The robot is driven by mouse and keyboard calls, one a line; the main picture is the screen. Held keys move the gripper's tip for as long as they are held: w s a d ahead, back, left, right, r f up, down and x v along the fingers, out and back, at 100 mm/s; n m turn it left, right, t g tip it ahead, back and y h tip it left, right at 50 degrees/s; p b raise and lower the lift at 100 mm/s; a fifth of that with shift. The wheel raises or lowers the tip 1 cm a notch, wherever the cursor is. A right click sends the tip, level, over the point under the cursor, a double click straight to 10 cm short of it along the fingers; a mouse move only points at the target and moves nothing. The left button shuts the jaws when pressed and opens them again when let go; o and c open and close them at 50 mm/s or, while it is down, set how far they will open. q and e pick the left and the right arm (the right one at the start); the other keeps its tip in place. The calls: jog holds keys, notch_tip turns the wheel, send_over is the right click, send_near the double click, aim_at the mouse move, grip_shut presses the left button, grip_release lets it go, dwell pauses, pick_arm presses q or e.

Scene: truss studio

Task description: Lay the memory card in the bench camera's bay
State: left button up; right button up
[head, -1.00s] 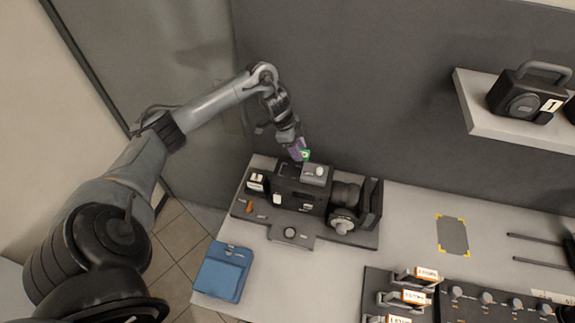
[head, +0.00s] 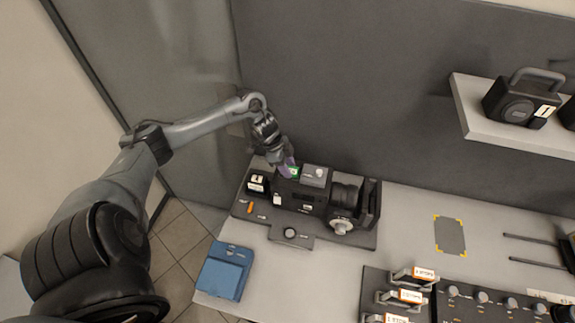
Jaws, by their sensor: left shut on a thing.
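The bench camera (head: 314,205) is a dark body with a lens to the right, on a dark base plate near the back of the bench. My left gripper (head: 290,170) is at the top left of the camera body, beside the grey raised block (head: 314,176). My right gripper is not in view.
A blue case (head: 223,270) lies at the bench's front left corner. Labelled clamps (head: 408,296) and a knob panel (head: 485,300) stand at front right. A marked grey patch (head: 449,235) is bare. A shelf (head: 500,122) holds a handled device (head: 523,97).

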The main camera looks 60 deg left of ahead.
pick_arm(q)
jog(key=shift+f, duration=0.15)
jog(key=o, duration=1.1)
jog(key=shift+c, duration=0.2)
jog(key=b+v, duration=0.1)
jog(key=v, duration=1.1)
jog(key=shift+w, duration=0.15)
